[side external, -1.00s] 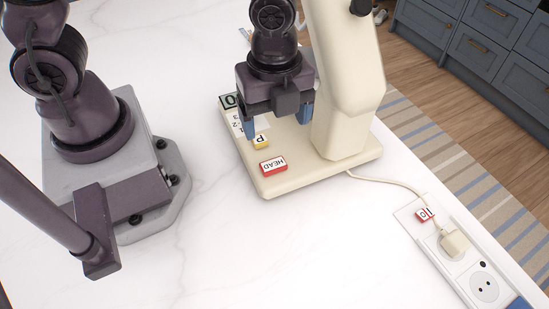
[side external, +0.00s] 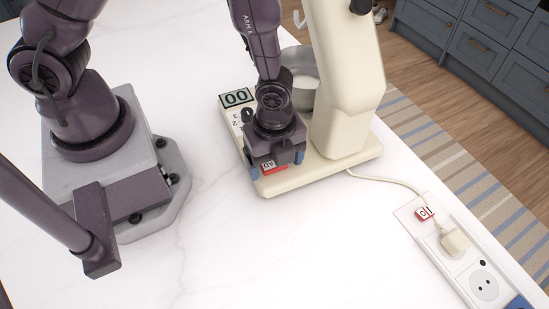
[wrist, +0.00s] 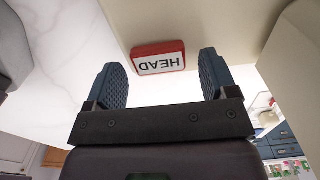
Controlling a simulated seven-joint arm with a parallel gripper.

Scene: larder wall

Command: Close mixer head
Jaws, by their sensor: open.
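The cream stand mixer (side external: 345,95) stands on the white counter, its column rising past the top edge of the side view, so the head is not clearly seen. A red button labelled HEAD (wrist: 158,58) is on the mixer's base; in the side view the red button (side external: 274,169) is mostly covered by my gripper. My gripper (side external: 276,172) is over the front of the base, at the button. In the wrist view my gripper (wrist: 165,80) is open and empty, with the button ahead between its two blue fingers. I cannot tell whether it touches the button.
A metal bowl (side external: 300,78) sits on the mixer base beside the column. A display reading 00 (side external: 236,97) is at the base's left corner. A cord runs to a plug (side external: 455,242) in the socket strip at right. The front counter is clear.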

